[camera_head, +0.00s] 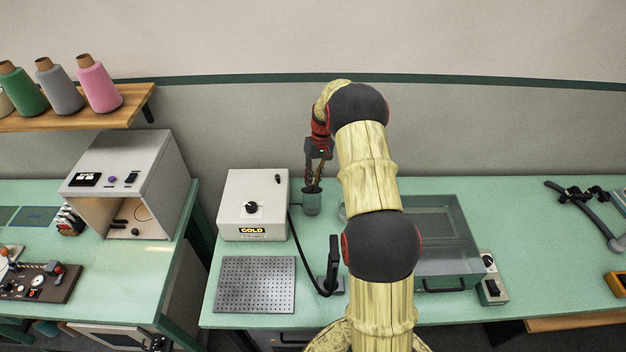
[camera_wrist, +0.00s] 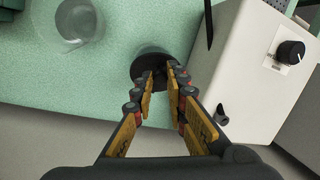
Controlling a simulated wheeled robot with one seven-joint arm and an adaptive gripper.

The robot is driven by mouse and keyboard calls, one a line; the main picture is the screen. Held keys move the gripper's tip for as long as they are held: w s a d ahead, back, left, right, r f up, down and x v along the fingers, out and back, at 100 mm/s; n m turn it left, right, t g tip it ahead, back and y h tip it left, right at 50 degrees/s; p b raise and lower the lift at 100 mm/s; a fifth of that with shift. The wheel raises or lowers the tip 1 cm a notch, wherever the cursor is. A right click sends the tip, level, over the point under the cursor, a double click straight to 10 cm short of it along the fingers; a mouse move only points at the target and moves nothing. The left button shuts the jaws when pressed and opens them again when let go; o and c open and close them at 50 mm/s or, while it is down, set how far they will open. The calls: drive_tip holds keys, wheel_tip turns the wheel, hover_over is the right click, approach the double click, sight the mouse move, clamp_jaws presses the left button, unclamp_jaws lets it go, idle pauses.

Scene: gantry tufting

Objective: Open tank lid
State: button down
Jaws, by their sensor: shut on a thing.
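A small grey-green cylinder (camera_head: 312,204) stands on the table just right of the white COLD box. My gripper (camera_head: 316,181) points down at its dark top. In the wrist view my gripper's fingers (camera_wrist: 161,75) close in on a dark round piece (camera_wrist: 149,61). The fingertips hide part of it, so I cannot tell whether it is a lid or how it is gripped.
The white COLD box (camera_head: 237,205) stands close beside the gripper; its knob also shows in the wrist view (camera_wrist: 291,51). A perforated plate (camera_head: 255,285) and a black upright stand (camera_head: 333,262) lie in front. A clear round vessel (camera_wrist: 78,20) stands nearby.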

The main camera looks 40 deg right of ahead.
drive_tip(key=shift+w+d+r+g+y+p, duration=0.15)
drive_tip(key=shift+w+d+g+y+p, duration=0.2)
drive_tip(key=shift+g, duration=0.2)
drive_tip(key=shift+w+d+r+g+y+p, duration=0.2)
drive_tip(key=shift+w+g+y+p, duration=0.15)
drive_tip(key=shift+w+g, duration=0.15)
drive_tip(key=c, duration=1.7)
unclamp_jaws()
drive_tip(key=shift+c, duration=0.2)
wheel_tip(320, 180, up, 10)
drive_tip(key=shift+f, duration=0.1)
